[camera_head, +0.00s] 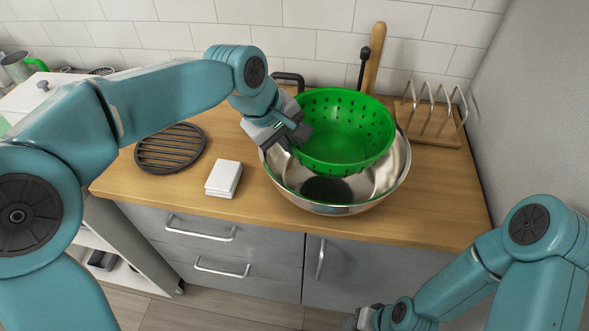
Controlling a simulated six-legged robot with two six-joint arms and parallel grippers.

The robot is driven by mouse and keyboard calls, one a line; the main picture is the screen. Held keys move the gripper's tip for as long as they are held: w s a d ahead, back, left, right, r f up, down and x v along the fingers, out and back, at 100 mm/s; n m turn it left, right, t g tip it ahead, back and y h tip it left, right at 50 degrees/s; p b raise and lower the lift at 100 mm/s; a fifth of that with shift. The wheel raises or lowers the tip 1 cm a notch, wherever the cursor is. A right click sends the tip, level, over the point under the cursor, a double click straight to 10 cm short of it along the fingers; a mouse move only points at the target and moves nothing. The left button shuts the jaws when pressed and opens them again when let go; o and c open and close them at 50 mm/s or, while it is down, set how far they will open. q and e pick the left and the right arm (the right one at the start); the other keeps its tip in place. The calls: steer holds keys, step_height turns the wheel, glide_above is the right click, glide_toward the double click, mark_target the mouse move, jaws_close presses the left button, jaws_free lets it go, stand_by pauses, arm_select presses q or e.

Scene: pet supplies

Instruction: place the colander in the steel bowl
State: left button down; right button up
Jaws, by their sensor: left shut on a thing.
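The green colander (345,135) is tilted in or just above the steel bowl (393,180), over its back part; I cannot tell whether it touches the bowl's inside. The shiny bowl stands on the wooden counter, and its front inner wall and dark bottom show. My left gripper (293,136) is shut on the colander's left rim. The colander hides the back of the bowl. My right gripper (362,318) is low at the bottom edge, in front of the cabinet, away from both things, and only partly in view.
A round dark trivet (170,148) and a small white box (223,178) lie left of the bowl on the counter (440,215). A metal rack (434,112) stands behind right. A grey wall bounds the right.

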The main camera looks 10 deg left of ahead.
arm_select(q)
step_height(320, 180, down, 8)
steer(key=shift+r, duration=0.25)
steer(key=shift+w+f, duration=0.1)
steer(key=shift+f, duration=0.2)
steer(key=shift+f, duration=0.1)
steer(key=c, duration=1.5)
jaws_free()
